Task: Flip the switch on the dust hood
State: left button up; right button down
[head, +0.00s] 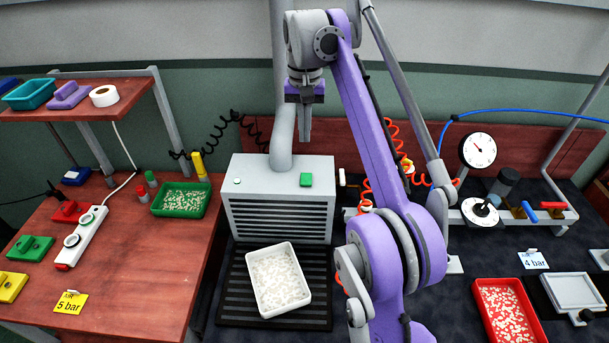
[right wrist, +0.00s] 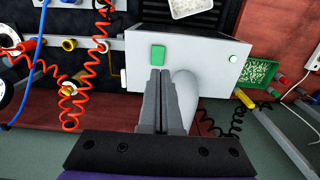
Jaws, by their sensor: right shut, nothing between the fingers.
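The dust hood (head: 280,205) is a pale grey box with a slatted front and a thick pipe rising from its back. A green rocker switch (head: 306,180) sits on its top near the right edge. My right gripper (head: 304,140) is above the hood's back part, pointing down, shut and empty. In the right wrist view, the shut fingertips (right wrist: 161,72) appear just beside the green switch (right wrist: 158,53), apart from it as far as the head view shows. The hood's top (right wrist: 205,60) is largely visible there. My left gripper is out of view.
A white tray of pale pellets (head: 249,265) stands on the black slatted mat before the hood. A small round button (head: 237,181) is on the hood's left top. The pipe (head: 283,135) rises close to my gripper. Orange coiled hoses (head: 366,185) hang to the right.

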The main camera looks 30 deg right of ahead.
notch_tip(320, 180, down, 12)
jog(key=b, duration=0.3)
jog(key=shift+f, duration=0.25)
jog(key=shift+w+d+r+p, duration=0.2)
jog(key=shift+w+r+p, duration=0.2)
jog(key=shift+p, duration=0.2)
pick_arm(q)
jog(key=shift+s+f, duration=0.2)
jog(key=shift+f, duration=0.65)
pick_arm(e)
jog(key=shift+w+d, duration=0.15)
jog(key=shift+w, duration=0.05)
jog(key=shift+r, duration=0.15)
jog(key=shift+r+p, duration=0.3)
jog(key=shift+p, duration=0.15)
notch_tip(320, 180, up, 5)
jog(key=p, duration=0.3)
pick_arm(q)
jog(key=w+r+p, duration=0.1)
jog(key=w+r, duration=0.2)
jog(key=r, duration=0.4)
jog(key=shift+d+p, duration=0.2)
jog(key=shift+p, duration=0.15)
pick_arm(e)
notch_tip(320, 180, up, 8)
send_over(305, 184)
jog(key=w+d, duration=0.2)
jog(key=w, duration=0.2)
jog(key=shift+s, duration=0.15)
jog(key=shift+s, duration=0.1)
